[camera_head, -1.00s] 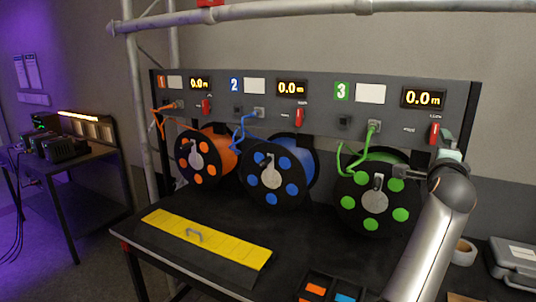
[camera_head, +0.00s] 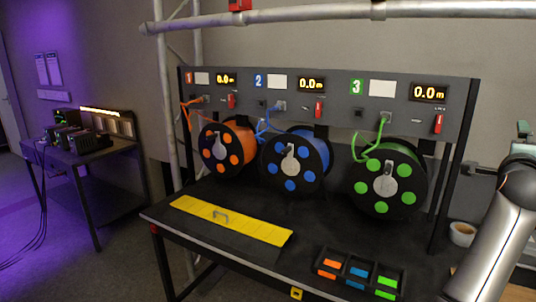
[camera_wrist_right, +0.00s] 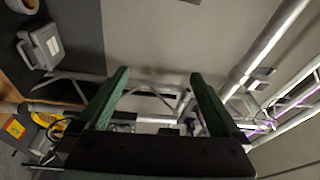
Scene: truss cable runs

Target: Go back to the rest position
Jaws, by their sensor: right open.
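My right gripper (camera_wrist_right: 158,75) is open, its two green fingers apart with nothing between them in the right wrist view. In the head view my right arm stands at the right edge, clear of the reels and the panel. My left gripper is not in view. The orange reel (camera_head: 221,158), blue reel (camera_head: 291,172) and green reel (camera_head: 384,190) sit in a row at the panel (camera_head: 340,90), each with a cable end running up to it.
A black bench carries a yellow plate with a handle (camera_head: 255,225) and a tray with coloured compartments (camera_head: 340,276). Truss tubes (camera_head: 300,15) run above and left. A tape roll (camera_head: 462,233) lies right of the bench. A grey case (camera_wrist_right: 44,45) shows in the wrist view.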

